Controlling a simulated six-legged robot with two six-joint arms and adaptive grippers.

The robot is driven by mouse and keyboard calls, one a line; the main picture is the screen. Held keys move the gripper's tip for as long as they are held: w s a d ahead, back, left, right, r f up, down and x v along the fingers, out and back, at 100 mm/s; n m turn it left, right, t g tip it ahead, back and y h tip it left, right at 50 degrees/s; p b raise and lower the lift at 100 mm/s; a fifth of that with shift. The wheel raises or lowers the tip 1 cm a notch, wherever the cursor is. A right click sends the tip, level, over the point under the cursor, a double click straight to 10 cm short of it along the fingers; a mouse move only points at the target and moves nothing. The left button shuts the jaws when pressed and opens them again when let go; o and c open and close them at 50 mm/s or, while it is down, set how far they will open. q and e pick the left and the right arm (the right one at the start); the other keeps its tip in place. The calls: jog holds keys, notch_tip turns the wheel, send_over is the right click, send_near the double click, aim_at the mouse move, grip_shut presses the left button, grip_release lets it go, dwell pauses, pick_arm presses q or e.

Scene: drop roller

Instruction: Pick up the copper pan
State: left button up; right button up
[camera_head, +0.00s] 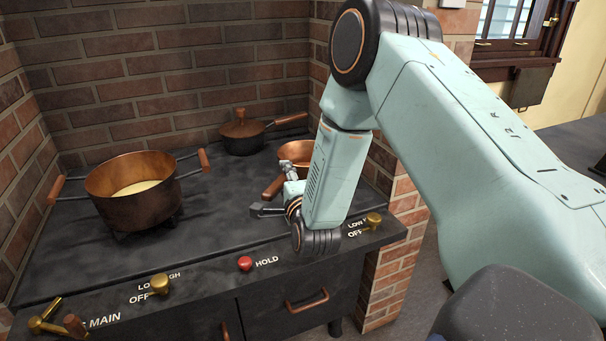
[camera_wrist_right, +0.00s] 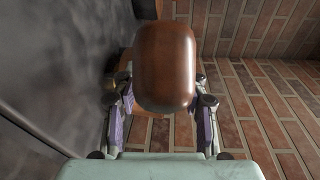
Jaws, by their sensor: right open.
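The copper pan (camera_head: 296,150) sits at the back right of the dark stove top. My right arm hides much of it. Its brown wooden handle (camera_head: 273,187) points toward the front left. My right gripper (camera_head: 271,191) is open at the handle, with one finger toward the front and one toward the back. In the right wrist view the rounded handle end (camera_wrist_right: 165,65) fills the space in front of the open fingers (camera_wrist_right: 161,100). I cannot tell whether they touch it. My left gripper is out of view.
A large copper pot (camera_head: 135,205) with pale contents stands at the left of the stove (camera_head: 210,222). A lidded dark pan (camera_head: 243,140) stands at the back. Brick walls (camera_head: 150,65) close off the back and sides. Brass knobs (camera_head: 160,284) and a red button (camera_head: 245,263) line the front edge.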

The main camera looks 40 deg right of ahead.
jog(key=c, duration=0.6)
grip_shut()
jog(key=shift+r, duration=0.1)
